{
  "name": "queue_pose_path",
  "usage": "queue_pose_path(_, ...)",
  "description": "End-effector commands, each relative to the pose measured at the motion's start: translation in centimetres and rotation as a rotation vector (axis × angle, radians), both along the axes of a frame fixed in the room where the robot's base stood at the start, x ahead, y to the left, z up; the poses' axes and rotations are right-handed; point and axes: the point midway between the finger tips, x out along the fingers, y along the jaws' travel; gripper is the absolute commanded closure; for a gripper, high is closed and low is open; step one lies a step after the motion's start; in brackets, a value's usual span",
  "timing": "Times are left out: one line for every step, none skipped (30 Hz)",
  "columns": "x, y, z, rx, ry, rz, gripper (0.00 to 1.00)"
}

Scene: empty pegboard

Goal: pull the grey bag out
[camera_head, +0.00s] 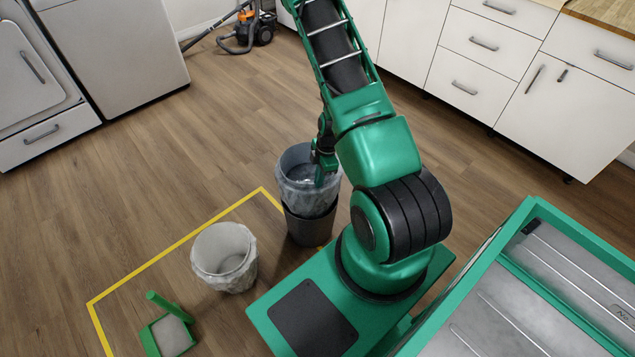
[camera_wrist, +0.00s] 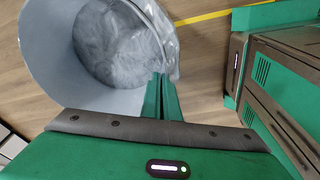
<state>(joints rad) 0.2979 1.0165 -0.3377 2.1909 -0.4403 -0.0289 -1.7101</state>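The grey bag (camera_head: 296,196) stands up out of a dark bin (camera_head: 309,229) in the head view, its open mouth above the bin's rim and its lower part hidden inside. In the wrist view the bag (camera_wrist: 52,45) fills the upper left, with clear, crumpled plastic inside it. My gripper (camera_head: 324,172) is at the bag's right side, pointing down. In the wrist view my gripper's fingertips (camera_wrist: 160,78) are close together at the bag's edge, and they look shut on it. The exact contact is small and partly hidden.
A white-bagged bin (camera_head: 224,260) stands left of the dark bin. A green dustpan-like object (camera_head: 170,332) lies at lower left. Yellow tape (camera_head: 180,243) marks the floor. A green-framed tray (camera_head: 545,262) is at right. White drawers (camera_head: 478,42) stand behind. Open floor lies to the left.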

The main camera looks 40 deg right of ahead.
Motion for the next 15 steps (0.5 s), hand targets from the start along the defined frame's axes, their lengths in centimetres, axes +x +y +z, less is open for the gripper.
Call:
queue_pose_path(0.0, 0.0, 0.2, 0.000, 0.000, 0.000, 1.00)
queue_pose_path(0.0, 0.0, 0.3, 0.000, 0.000, 0.000, 1.00)
queue_pose_path(0.0, 0.0, 0.5, 0.000, 0.000, 0.000, 1.00)
queue_pose_path(0.0, 0.0, 0.6, 0.000, 0.000, 0.000, 1.00)
queue_pose_path(0.0, 0.0, 0.7, 0.000, 0.000, 0.000, 1.00)
queue_pose_path(0.0, 0.0, 0.9, 0.000, 0.000, 0.000, 1.00)
queue_pose_path(0.0, 0.0, 1.0, 0.000, -0.001, 0.000, 1.00)
queue_pose_path(0.0, 0.0, 1.1, 0.000, -0.001, 0.000, 1.00)
queue_pose_path(0.0, 0.0, 1.3, 0.000, -0.001, 0.000, 1.00)
queue_pose_path(0.0, 0.0, 1.4, 0.000, -0.001, 0.000, 1.00)
queue_pose_path(0.0, 0.0, 1.5, 0.000, -0.001, 0.000, 1.00)
queue_pose_path(0.0, 0.0, 1.6, 0.000, -0.001, 0.000, 1.00)
queue_pose_path(0.0, 0.0, 1.7, 0.000, -0.001, 0.000, 1.00)
queue_pose_path(0.0, 0.0, 1.8, 0.000, -0.001, 0.000, 1.00)
queue_pose_path(0.0, 0.0, 2.0, 0.000, -0.001, 0.000, 1.00)
